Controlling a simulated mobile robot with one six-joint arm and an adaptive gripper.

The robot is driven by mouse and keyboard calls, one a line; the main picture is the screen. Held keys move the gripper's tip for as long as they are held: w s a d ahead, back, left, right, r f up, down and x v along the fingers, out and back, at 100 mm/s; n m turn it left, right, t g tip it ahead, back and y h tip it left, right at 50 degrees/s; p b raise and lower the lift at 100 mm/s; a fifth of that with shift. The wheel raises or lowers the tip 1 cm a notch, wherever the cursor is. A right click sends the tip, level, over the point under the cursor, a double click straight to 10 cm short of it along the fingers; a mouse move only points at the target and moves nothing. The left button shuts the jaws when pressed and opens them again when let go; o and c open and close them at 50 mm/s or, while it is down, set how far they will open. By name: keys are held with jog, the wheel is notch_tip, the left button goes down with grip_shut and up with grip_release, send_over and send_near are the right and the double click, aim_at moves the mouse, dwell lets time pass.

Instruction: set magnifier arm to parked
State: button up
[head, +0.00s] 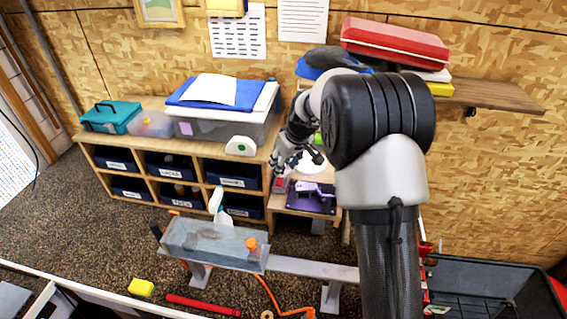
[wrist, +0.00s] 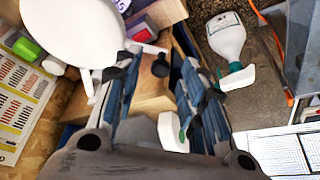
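The magnifier arm shows in the wrist view as a large white round head (wrist: 72,30) at the upper left, with thin white links beside it. In the head view its white head (head: 311,160) is partly hidden behind my gripper and arm, above the small side table. My gripper (wrist: 158,72) is open, its two fingers apart with nothing clearly held between them. The left finger is close to the white head and links; I cannot tell whether they touch. In the head view my gripper (head: 287,157) is just left of the white head.
A purple device (head: 312,197) sits on the small table. A wooden cubby shelf (head: 130,148) with labelled dark bins stands left. A white spray bottle (wrist: 228,40) is at the wrist view's upper right. A grey trough (head: 210,240) stands in front; a black crate (head: 490,285) is at right.

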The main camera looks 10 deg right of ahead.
jog(key=shift+w+f, duration=0.1)
jog(key=shift+f, duration=0.2)
jog(key=shift+c, duration=0.3)
grip_shut()
dwell(0.4)
